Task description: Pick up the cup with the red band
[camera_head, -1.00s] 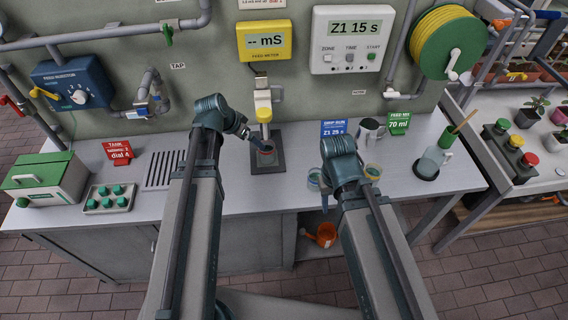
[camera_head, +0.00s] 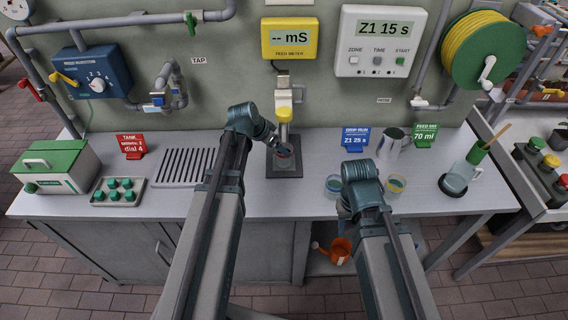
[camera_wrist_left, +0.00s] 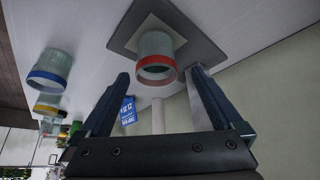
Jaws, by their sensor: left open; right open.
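The cup with the red band (camera_head: 284,158) stands on a dark square plate under the feed meter's yellow-topped probe. It also shows in the left wrist view as a clear cup with a red band around its rim (camera_wrist_left: 157,70). My left gripper (camera_head: 277,145) is at this cup. In the left wrist view, its open fingers (camera_wrist_left: 160,76) point toward the cup, one on each side, and nothing is clamped. My right gripper (camera_head: 343,208) is open at the counter's front edge, partly hidden by its own arm, near two other cups.
A blue-banded cup (camera_wrist_left: 50,68) and a yellow-banded cup (camera_wrist_left: 47,104) show in the left wrist view. A steel jug (camera_head: 391,145) and a bottle (camera_head: 460,177) stand to the right. A drain grille (camera_head: 184,167) and a tray of green pieces (camera_head: 118,191) lie left.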

